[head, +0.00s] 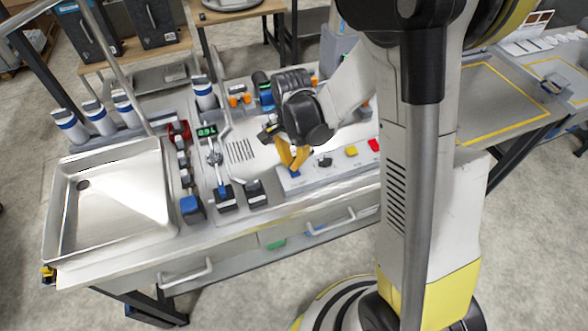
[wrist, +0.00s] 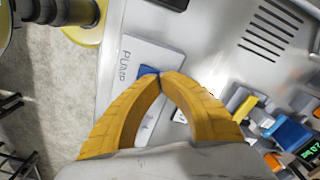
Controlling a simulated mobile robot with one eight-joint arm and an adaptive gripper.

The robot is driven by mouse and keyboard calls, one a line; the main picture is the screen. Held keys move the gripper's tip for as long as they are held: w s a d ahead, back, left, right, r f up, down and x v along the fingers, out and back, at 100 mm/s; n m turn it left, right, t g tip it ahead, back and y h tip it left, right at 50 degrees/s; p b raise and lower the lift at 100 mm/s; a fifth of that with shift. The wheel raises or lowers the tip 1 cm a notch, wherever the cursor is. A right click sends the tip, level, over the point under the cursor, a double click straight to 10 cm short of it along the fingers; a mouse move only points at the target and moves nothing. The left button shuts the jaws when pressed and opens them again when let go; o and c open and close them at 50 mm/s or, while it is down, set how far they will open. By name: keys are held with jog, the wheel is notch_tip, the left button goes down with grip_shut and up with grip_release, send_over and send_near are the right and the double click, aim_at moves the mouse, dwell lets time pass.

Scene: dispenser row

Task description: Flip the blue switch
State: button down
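The blue switch (head: 294,174) sits at the left end of a pale control panel (head: 325,174) on the bench. In the wrist view the blue switch (wrist: 148,71) shows beside the printed word PUMP, partly hidden by my fingertips. My gripper (head: 292,166) has yellow fingers pointing down at the switch. In the wrist view my gripper (wrist: 160,75) has its fingertips together, with nothing visible between them. The tips are at or just above the switch; I cannot tell whether they touch it.
A black knob (head: 324,161), a yellow button (head: 351,151) and a red button (head: 374,145) lie along the same panel to the right. A steel sink tray (head: 112,197) is at the left. Blue and black dispensers (head: 226,199) stand left of the panel.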

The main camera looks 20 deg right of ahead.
aim_at(298, 181)
jog(key=shift+f, duration=0.2)
jog(key=shift+r, duration=0.1)
jog(key=shift+r+p, duration=2.2)
jog(key=shift+r, duration=1.2)
jog(key=shift+s+r+b, duration=0.1)
jog(key=shift+r+b, duration=0.2)
jog(key=shift+b, duration=0.05)
jog(key=s+r+n+t+b, duration=0.2)
jog(key=s+n+t+b, duration=0.1)
jog(key=s+n+b, duration=0.2)
jog(key=s+r+n+t+b, duration=0.3)
jog(key=s+n+t+b, duration=0.1)
jog(key=s+n, duration=0.3)
jog(key=shift+s+r+b, duration=0.25)
jog(key=shift+s+b, duration=0.05)
jog(key=shift+b, duration=0.55)
